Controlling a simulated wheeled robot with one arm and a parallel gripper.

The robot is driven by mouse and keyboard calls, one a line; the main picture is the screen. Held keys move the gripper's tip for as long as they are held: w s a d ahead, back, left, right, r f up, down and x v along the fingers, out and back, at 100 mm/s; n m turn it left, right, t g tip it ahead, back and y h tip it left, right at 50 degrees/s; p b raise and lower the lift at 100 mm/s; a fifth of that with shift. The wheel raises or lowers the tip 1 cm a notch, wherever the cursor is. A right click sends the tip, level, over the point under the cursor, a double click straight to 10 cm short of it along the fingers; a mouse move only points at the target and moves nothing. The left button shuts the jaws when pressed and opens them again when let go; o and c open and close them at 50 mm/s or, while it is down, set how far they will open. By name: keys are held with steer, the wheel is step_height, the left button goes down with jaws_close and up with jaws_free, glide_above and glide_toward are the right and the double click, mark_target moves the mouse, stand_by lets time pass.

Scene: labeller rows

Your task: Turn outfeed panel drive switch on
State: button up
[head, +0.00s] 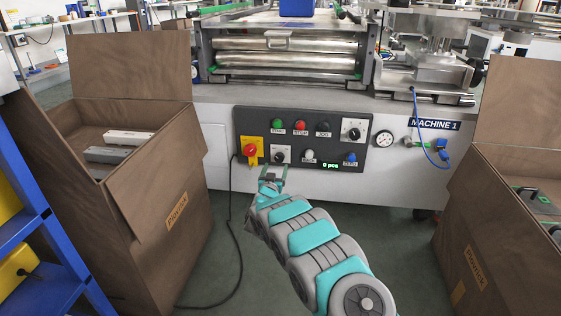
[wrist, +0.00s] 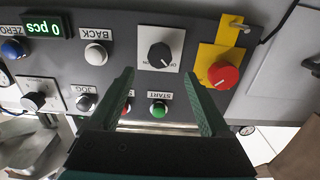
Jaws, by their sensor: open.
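A grey control panel (head: 300,141) is on the front of the white machine. Its lower row has a black rotary switch on a white plate (head: 280,154), just right of the red knob. My gripper (head: 273,172) is just in front of and slightly below this switch. In the upside-down wrist view, the black switch knob (wrist: 160,56) is just beyond my open fingertips (wrist: 158,72), roughly centred between them. The fingers look apart from the knob and hold nothing. Small lettering is on its plate; I cannot read the knob's setting surely.
A red knob on a yellow plate (wrist: 223,74) is close beside one finger. The green start button (wrist: 159,110) and a partly hidden red button are near the fingers. A second rotary switch (head: 354,130) is at the panel's upper right. Cardboard boxes (head: 180,240) stand on both sides.

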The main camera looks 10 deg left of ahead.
mark_target(279, 158)
steer(key=w, duration=0.5)
steer(key=shift+d+f, duration=0.1)
steer(key=shift+f, duration=0.1)
steer(key=shift+w+r, duration=0.15)
steer(key=shift+w, duration=1.05)
jaws_close()
